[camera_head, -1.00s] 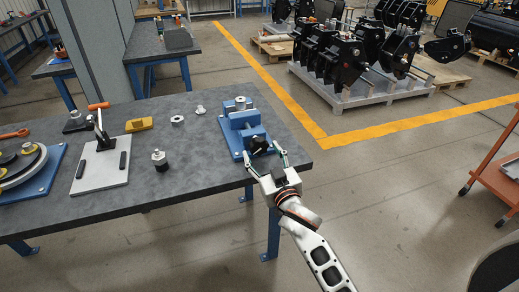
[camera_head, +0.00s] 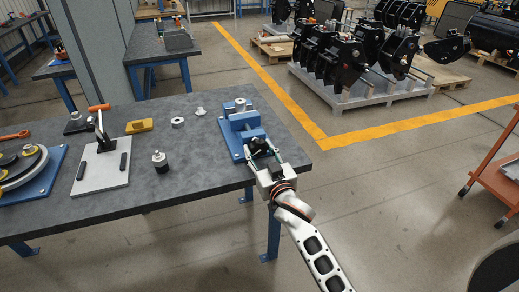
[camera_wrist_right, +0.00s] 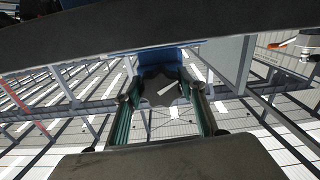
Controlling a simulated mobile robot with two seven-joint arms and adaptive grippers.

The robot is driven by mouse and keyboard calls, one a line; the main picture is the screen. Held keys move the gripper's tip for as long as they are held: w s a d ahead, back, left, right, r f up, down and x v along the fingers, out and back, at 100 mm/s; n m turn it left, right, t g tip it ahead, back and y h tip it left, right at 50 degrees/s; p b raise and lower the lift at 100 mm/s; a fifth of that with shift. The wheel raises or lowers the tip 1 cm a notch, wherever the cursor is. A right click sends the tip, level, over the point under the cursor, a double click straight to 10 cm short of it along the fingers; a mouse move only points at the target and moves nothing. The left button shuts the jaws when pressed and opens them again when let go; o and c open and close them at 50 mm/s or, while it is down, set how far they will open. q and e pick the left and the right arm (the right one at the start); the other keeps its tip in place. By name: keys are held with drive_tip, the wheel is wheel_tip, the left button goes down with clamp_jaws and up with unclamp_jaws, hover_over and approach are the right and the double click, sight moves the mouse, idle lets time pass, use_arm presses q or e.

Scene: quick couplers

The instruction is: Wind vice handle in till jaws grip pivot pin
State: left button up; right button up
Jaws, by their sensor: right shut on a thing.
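The blue vice (camera_head: 228,140) stands near the table's right end. A silver round piece, which looks like the pivot pin (camera_head: 240,103), stands upright at the vice's far end; I cannot tell whether the jaws touch it. The black vice handle (camera_head: 257,146), a lobed knob, is on the vice's near side. My right gripper (camera_head: 264,156) is shut on the handle from the near side. In the right wrist view the dark lobed handle (camera_wrist_right: 160,89) sits between the two green-sided fingers, with blue vice body behind it. My left gripper is not in view.
On the grey table (camera_head: 200,170) lie a white plate with a lever clamp (camera_head: 100,178), a dark fitting (camera_head: 160,163), a yellow block (camera_head: 139,126), a metal nut (camera_head: 178,122) and a small silver part (camera_head: 200,111).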

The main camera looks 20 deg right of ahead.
drive_tip(key=shift+m+p, duration=0.65)
drive_tip(key=shift+m, duration=0.35)
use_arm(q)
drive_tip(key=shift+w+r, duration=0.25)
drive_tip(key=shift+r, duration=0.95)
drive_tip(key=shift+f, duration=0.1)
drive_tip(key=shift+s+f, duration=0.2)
use_arm(e)
drive_tip(key=o, duration=1.1)
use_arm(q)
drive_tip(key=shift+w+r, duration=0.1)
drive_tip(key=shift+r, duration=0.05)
use_arm(e)
drive_tip(key=s, duration=1.2)
drive_tip(key=shift+d, duration=0.15)
drive_tip(key=s+f+n+g+y, duration=0.1)
drive_tip(key=s+f+n+g, duration=0.1)
drive_tip(key=s+f, duration=0.8)
drive_tip(key=s+f+n+g+y, duration=0.1)
drive_tip(key=s+f+n+g, duration=0.2)
drive_tip(key=s+f, duration=0.7)
wheel_tip(320, 180, down, 5)
drive_tip(key=shift+r+g, duration=0.2)
drive_tip(key=shift+g, duration=0.9)
